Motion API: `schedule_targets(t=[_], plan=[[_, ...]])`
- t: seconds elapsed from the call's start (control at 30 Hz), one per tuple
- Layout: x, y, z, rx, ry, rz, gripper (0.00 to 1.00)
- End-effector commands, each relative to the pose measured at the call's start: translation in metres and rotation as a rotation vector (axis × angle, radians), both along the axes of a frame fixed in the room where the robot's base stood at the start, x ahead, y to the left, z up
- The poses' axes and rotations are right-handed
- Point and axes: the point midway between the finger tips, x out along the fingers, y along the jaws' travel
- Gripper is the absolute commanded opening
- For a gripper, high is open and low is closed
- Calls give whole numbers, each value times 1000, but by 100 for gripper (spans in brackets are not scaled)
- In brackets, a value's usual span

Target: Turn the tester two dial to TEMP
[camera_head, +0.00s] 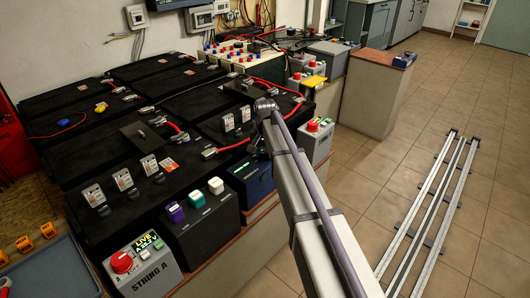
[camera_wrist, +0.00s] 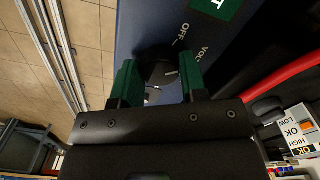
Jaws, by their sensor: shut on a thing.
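The tester with the blue panel (camera_wrist: 140,22) fills the upper middle of the wrist view, with a green screen (camera_wrist: 214,6) at the top edge. Its dark round dial (camera_wrist: 156,66) sits between the green fingertips of my gripper (camera_wrist: 158,82), which is shut on it. The labels OFF and part of VOL show beside the dial; TEMP is not visible. A pale mark shows on the dial, but I cannot tell its setting. In the head view the blue tester (camera_head: 247,174) stands by the black batteries; my arm hides its dial.
Black batteries (camera_head: 130,200) with upright terminals and red cables fill the bench. The STRING A box (camera_head: 145,270) with a red knob is at front left; another red-knobbed box (camera_head: 315,143) stands right of my arm. A red cable (camera_wrist: 285,83) passes right of my gripper. Floor rails (camera_head: 432,215) lie right.

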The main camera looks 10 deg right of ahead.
Motion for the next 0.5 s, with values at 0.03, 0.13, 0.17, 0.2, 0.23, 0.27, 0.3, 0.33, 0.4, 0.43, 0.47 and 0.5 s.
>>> schedule_targets(t=[0.03,0.13,0.17,0.2,0.23,0.27,0.3,0.33,0.4,0.43,0.47,0.5], plan=[[0,0,0,0,0,-39,16],[0,0,0,0,0,-134,16],[0,0,0,0,0,-163,16],[0,0,0,0,0,-201,16],[0,0,0,0,0,-229,16],[0,0,0,0,0,-258,16],[0,0,0,0,0,-296,16],[0,0,0,0,0,-324,16],[0,0,0,1,1,-391,16],[0,0,0,0,0,-419,16],[0,0,0,0,0,-447,16],[0,0,0,1,1,-485,16]])
